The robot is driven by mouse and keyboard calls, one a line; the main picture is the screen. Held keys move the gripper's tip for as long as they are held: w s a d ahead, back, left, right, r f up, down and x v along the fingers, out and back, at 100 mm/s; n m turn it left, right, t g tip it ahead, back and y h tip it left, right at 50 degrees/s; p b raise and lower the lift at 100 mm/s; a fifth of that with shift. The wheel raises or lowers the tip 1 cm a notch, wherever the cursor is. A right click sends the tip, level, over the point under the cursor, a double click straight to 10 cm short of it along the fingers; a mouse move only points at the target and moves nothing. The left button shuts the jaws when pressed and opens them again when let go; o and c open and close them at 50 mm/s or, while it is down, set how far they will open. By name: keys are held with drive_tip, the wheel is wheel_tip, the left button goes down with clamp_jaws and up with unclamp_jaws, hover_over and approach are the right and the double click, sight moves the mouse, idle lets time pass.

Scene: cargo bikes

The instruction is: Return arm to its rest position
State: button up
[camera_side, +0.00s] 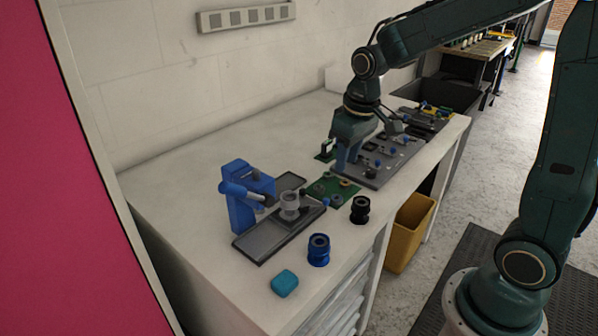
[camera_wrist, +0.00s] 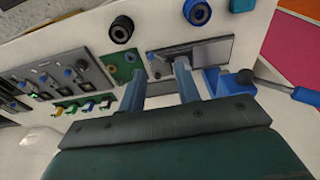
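My gripper (camera_side: 346,166) points down over the white workbench (camera_side: 190,160), by the back edge of the green board (camera_side: 345,191) and the left end of the grey tool panel (camera_side: 385,172). In the wrist view its two blue-grey fingers (camera_wrist: 161,75) stand apart with nothing held between them. The fingertips overlap the green board (camera_wrist: 123,66) and the grey tray (camera_wrist: 211,50) in that view. I cannot tell whether they touch anything.
A blue press (camera_side: 238,205) stands by the dark tray (camera_side: 265,240). A black spool (camera_side: 360,210), a blue spool (camera_side: 319,250) and a teal block (camera_side: 285,284) stand near the front edge. A yellow bin (camera_side: 410,232) is below. The bench's back left is clear.

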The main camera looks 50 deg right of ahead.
drive_tip(key=s+a+r+t, duration=0.2)
drive_tip(key=s+r, duration=0.2)
drive_tip(key=s, duration=0.5)
drive_tip(key=s+a+r+t, duration=0.1)
drive_tip(key=s+r, duration=0.3)
drive_tip(key=s, duration=0.4)
drive_tip(key=shift+s+a+r+t, duration=0.15)
drive_tip(key=shift+s+a+t, duration=0.25)
drive_tip(key=shift+a, duration=0.5)
